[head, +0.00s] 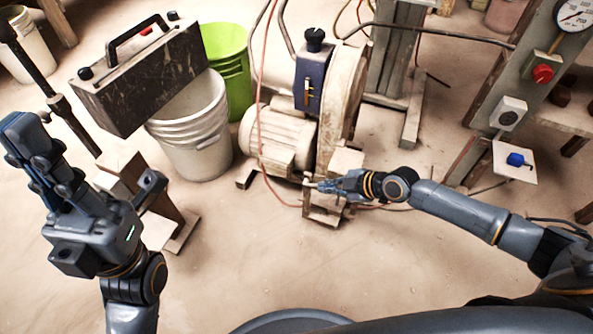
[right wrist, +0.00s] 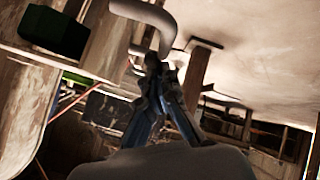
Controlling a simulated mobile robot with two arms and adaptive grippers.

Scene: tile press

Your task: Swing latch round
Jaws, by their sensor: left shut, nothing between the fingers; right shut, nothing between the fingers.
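My right gripper (head: 322,184) is shut, its tips close to the low front part of a worn machine (head: 341,108). In the right wrist view its fingers (right wrist: 158,66) come together just by a bent grey bar (right wrist: 156,18). I cannot tell whether they touch the bar, or whether that bar is the latch. A dark blue block (head: 312,70) with a small brass-coloured fitting sits higher on the machine. My left gripper (head: 27,135) is shut and empty at the far left, well away from the machine.
A motor (head: 275,138) stands left of the machine, with a thin red hose hanging before it. A white bucket (head: 192,140), a green bucket (head: 229,70) and a dark case (head: 140,75) are further left. A control panel (head: 525,75) stands right. The front floor is clear.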

